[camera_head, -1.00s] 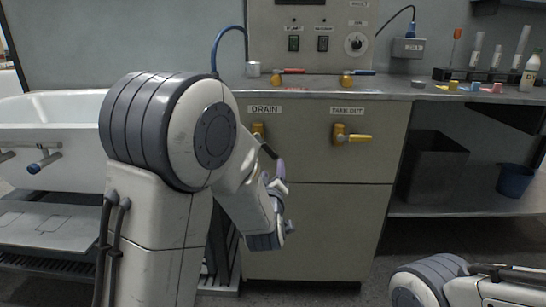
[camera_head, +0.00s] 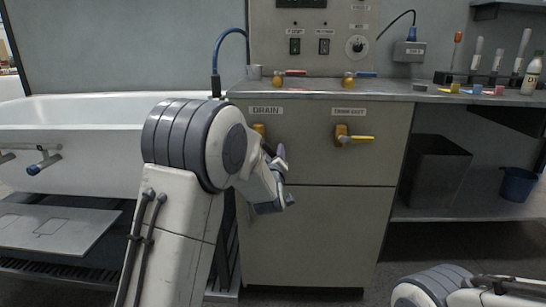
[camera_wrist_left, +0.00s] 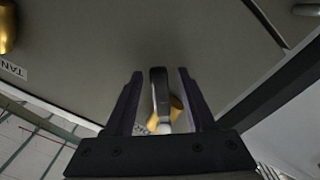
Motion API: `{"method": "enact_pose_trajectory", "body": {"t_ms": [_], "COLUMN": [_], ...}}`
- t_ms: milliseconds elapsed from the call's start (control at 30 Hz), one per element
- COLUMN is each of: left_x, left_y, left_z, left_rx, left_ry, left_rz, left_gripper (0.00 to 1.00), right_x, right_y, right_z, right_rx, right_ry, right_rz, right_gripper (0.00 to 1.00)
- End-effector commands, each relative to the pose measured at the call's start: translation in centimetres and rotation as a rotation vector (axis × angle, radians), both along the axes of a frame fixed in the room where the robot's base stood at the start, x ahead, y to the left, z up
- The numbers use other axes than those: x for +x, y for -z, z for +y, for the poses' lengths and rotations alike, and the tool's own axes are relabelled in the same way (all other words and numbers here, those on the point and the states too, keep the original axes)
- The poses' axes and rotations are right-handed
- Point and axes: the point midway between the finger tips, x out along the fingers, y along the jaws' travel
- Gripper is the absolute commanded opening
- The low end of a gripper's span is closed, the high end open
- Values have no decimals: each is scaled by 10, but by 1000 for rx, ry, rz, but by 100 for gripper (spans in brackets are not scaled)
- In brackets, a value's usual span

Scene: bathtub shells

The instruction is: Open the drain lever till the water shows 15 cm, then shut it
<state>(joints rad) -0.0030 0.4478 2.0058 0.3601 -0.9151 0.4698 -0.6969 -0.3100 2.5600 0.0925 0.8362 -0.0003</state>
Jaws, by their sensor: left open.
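The yellow drain lever fitting (camera_head: 259,129) is on the cabinet front under the DRAIN label, partly hidden behind my left arm. My left gripper (camera_head: 274,152) is just in front of it. In the left wrist view the open fingers (camera_wrist_left: 160,98) stand on either side of a dark, pale-tipped handle (camera_wrist_left: 159,92), with the yellow fitting (camera_wrist_left: 177,107) behind it. I cannot tell whether either finger touches it. The dark display (camera_head: 301,2) is cut off at the top edge, and no number is readable. My right gripper is out of view.
A second yellow lever (camera_head: 352,138) sits to the right under its own label. The white bathtub (camera_head: 80,112) is at left, with a grey step plate (camera_head: 50,228) below. A blue bucket (camera_head: 517,184) stands on the right shelf.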

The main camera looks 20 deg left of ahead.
Motion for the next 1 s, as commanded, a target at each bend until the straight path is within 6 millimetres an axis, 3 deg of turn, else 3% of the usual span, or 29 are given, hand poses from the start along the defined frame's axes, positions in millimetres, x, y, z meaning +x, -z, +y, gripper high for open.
{"method": "enact_pose_trajectory", "body": {"t_ms": [67,200,233,1000], "left_x": [0,0,0,-1], "left_y": [0,0,0,0], "left_z": [0,0,0,0], "left_rx": [0,0,0,-1], "left_ry": [0,0,0,0], "left_rz": [0,0,0,0], "left_gripper": [55,5,0,0], "right_x": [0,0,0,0], "right_y": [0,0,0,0], "right_z": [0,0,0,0], "right_rx": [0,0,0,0], "right_ry": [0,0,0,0], "right_rz": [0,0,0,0], "right_gripper": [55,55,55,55]}}
